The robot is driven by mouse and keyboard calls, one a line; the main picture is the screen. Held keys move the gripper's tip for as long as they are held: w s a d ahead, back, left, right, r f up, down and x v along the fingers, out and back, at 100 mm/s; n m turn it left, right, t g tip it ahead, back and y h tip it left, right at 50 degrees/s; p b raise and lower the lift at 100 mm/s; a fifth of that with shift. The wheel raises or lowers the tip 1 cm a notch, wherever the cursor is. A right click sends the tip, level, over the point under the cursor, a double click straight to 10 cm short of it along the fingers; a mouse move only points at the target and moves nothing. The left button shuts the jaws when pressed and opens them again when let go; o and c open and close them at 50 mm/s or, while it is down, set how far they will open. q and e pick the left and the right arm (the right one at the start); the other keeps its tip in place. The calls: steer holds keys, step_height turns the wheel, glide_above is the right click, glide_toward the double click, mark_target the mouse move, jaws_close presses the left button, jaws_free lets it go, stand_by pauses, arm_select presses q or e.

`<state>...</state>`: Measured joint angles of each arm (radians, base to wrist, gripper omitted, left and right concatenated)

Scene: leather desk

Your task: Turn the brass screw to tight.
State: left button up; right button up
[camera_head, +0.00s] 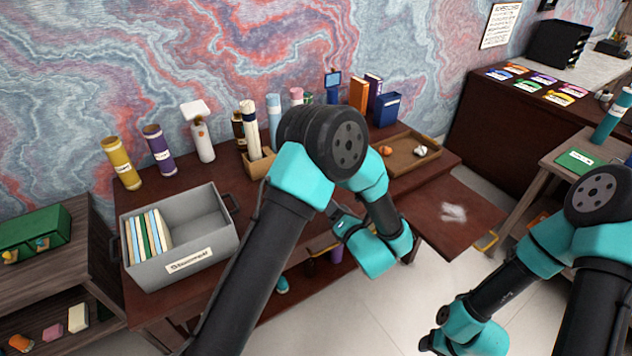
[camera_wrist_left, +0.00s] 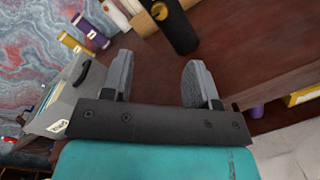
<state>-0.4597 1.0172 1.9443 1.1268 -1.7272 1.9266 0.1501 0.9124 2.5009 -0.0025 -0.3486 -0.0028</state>
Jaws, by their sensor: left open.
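I cannot make out a brass screw for certain in either view. In the left wrist view a dark cylinder (camera_wrist_left: 178,32) with a round yellow patch stands at the top; I cannot tell what it is. My left gripper (camera_wrist_left: 160,72) is open, with its two grey fingers apart and nothing between them but the brown desk top (camera_wrist_left: 150,75). In the head view the left gripper (camera_head: 342,224) is over the desk's front part, partly hidden by its own wrist. My right gripper (camera_head: 430,343) is low at the bottom right, and its fingers are too unclear to read.
A grey bin (camera_head: 205,255) with upright books stands at the desk's left. Yellow (camera_head: 121,164) and purple (camera_head: 158,150) cylinders and a white bottle (camera_head: 202,138) line the back. A wooden tray (camera_head: 425,160) is at right, beside a lower brown panel (camera_head: 440,225). Pale floor lies in front.

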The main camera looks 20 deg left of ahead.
arm_select(q)
steer(key=x, duration=1.3)
steer(key=shift+w+a, duration=0.1)
steer(key=c, duration=0.9)
